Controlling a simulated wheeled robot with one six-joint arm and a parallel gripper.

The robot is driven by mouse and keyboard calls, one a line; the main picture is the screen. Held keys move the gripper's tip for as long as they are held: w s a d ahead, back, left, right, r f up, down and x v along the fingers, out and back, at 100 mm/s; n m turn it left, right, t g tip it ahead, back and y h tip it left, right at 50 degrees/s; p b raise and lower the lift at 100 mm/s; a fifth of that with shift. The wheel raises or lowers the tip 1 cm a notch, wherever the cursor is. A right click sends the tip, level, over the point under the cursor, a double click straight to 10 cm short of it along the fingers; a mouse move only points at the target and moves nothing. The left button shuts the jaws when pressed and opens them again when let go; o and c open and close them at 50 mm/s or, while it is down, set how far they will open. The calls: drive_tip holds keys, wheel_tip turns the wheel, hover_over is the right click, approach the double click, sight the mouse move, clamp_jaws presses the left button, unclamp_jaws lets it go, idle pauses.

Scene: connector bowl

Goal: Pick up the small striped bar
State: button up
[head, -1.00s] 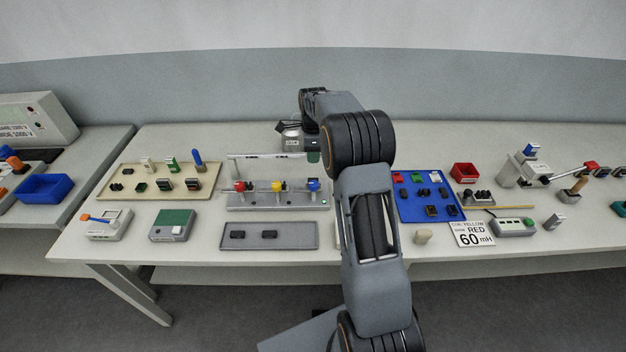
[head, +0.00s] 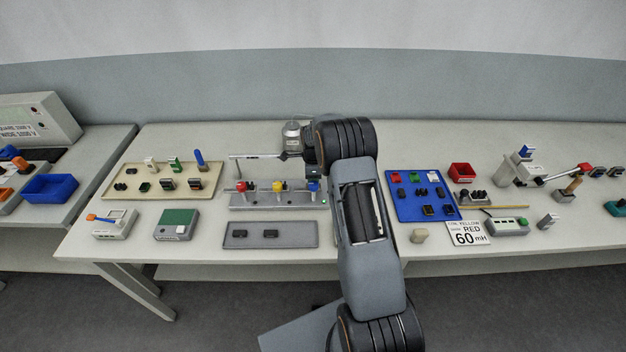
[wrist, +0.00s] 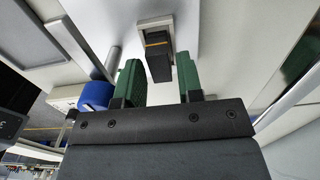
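The small striped bar (wrist: 159,66) is dark with a thin yellow band, in the wrist view. Its far end sits in a pale rectangular holder (wrist: 156,24). My gripper (wrist: 158,66) has its two green finger pads apart, one on each side of the bar. A gap shows on the left; on the right the pad is very close, and I cannot tell if it touches. In the head view my gripper (head: 287,156) is near the right end of a pale rail above the grey fixture; the bar cannot be made out there.
The grey fixture (head: 277,202) with red, yellow and blue knobs is just in front. A grey tray (head: 270,235) lies nearer. A beige tray (head: 140,180) is left and a blue mat (head: 420,205) right. In the wrist view a blue knob (wrist: 95,96) is left of the fingers.

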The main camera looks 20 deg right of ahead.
drive_tip(key=shift+f, duration=0.1)
drive_tip(key=c, duration=0.6)
clamp_jaws()
